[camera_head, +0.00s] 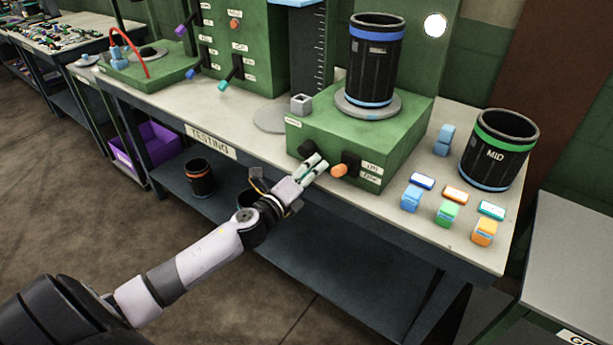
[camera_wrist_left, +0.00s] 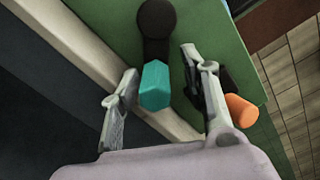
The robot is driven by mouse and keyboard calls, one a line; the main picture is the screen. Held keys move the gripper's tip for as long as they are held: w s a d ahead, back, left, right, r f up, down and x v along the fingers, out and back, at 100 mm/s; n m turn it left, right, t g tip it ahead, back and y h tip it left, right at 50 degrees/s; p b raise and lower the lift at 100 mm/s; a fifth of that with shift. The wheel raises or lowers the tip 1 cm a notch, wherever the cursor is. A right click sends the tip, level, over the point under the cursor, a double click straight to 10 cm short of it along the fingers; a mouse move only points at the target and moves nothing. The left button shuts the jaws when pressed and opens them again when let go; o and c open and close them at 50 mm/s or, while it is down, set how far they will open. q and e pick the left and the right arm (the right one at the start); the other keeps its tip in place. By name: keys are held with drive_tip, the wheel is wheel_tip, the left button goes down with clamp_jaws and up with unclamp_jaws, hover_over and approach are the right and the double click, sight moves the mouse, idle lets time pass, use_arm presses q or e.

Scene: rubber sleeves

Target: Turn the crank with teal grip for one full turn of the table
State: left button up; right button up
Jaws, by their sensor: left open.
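The crank's teal grip (camera_wrist_left: 155,86) shows in the left wrist view, at the end of a dark crank arm (camera_wrist_left: 157,45) on the green box (camera_head: 352,136). My left gripper (camera_head: 318,163) is open at the box's front face. Its fingers (camera_wrist_left: 160,95) stand on either side of the teal grip, with gaps to it. In the head view the fingers mostly hide the grip; the dark hub (camera_head: 308,148) shows behind them. The round grey table (camera_head: 386,109) on the box carries a black sleeve (camera_head: 374,62) with blue bands, upright. My right gripper is out of view.
An orange grip (camera_head: 339,170) sits close to the right of my left gripper and also shows in the wrist view (camera_wrist_left: 241,110). A sleeve marked MID (camera_head: 499,150) and several small coloured blocks stand on the bench's right.

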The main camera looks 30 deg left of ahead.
use_arm(q)
drive_tip(key=s, duration=1.2)
drive_tip(key=shift+a, duration=0.45)
